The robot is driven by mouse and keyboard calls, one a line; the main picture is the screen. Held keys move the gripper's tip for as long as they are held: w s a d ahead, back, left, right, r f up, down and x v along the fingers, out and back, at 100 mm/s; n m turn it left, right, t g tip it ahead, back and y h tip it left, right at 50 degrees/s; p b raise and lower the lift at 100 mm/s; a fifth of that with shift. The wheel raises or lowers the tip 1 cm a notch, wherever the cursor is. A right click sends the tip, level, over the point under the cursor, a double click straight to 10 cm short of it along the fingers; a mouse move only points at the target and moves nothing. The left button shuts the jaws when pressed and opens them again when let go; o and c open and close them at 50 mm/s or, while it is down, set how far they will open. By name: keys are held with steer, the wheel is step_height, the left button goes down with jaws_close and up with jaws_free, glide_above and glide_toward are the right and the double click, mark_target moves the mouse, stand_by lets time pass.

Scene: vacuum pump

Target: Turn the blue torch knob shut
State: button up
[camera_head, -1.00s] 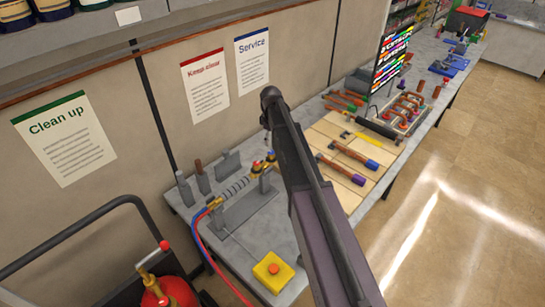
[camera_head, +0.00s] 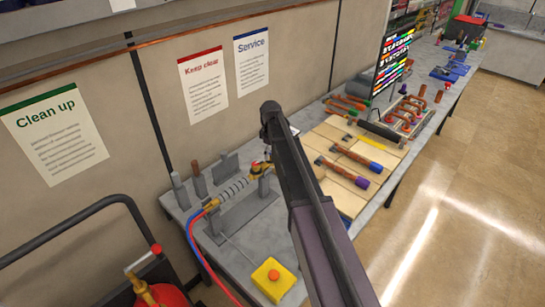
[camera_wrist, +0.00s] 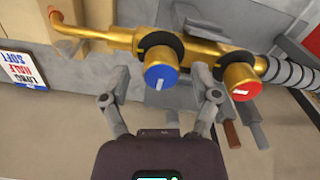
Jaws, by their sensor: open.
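The brass torch (camera_wrist: 205,48) lies across the upper part of the wrist view. Its blue knob (camera_wrist: 160,77) has a white pointer mark and faces the camera. A red knob (camera_wrist: 242,87) sits to its right on the same body. My gripper (camera_wrist: 158,98) is open, with one finger left of the blue knob and the other between the blue and red knobs; I cannot tell whether either touches. In the head view the torch (camera_head: 233,189) lies in a grey stand on the bench, and my arm hides the gripper and part of the torch end.
A yellow box with an orange button (camera_head: 273,278) stands at the bench's front. Blue and red hoses (camera_head: 197,240) run off the torch. Wooden boards with hammers (camera_head: 357,160) lie to the right. A cart with a red cylinder (camera_head: 165,294) is at lower left.

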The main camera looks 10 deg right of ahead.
steer(key=shift+f, duration=0.2)
jaws_close()
steer(key=shift+d, duration=0.35)
steer(key=shift+a, duration=0.3)
